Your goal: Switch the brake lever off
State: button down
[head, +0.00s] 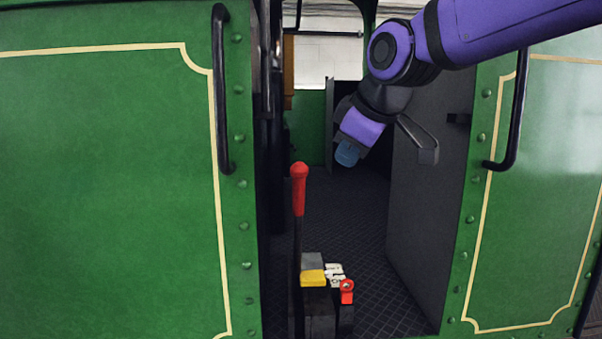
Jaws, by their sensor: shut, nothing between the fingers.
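The likely brake lever (299,190) is a tall upright lever with a red grip and knob on a dark shaft. It stands in the cab doorway, rising from a dark block near the bottom of the head view. My gripper (347,154) hangs from the purple arm at the upper right of the doorway. It points down and left, and its bluish tip is above and to the right of the red knob in the picture. A clear gap shows between them. The fingers look shut and empty, though they are small and partly hidden by the wrist.
A yellow pedal-like part (313,278), white pieces (334,270) and a small red part (347,290) sit beside the lever's base. Black handrails (221,90) (515,115) flank the doorway on green panels. A grey door panel (430,210) stands right. Dark floor (350,205) lies open behind.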

aim_at(301, 171)
jog(key=a, duration=0.1)
jog(key=w+a+n, duration=0.1)
jog(key=a, duration=0.1)
jog(key=w+a+r+n, duration=0.1)
jog(key=a, duration=0.1)
jog(key=shift+w+y, duration=0.25)
jog(key=shift+y, duration=0.15)
jog(key=shift+f, duration=0.1)
jog(key=x, duration=0.3)
jog(key=w+x, duration=0.1)
jog(key=x, duration=0.3)
jog(key=w+r+x, duration=0.1)
jog(key=x, duration=0.2)
jog(key=shift+w+d+f, duration=0.2)
jog(key=shift+d, duration=0.1)
jog(key=shift+w+d+r, duration=0.1)
jog(key=shift+w+r, duration=0.05)
jog(key=shift+w, duration=0.65)
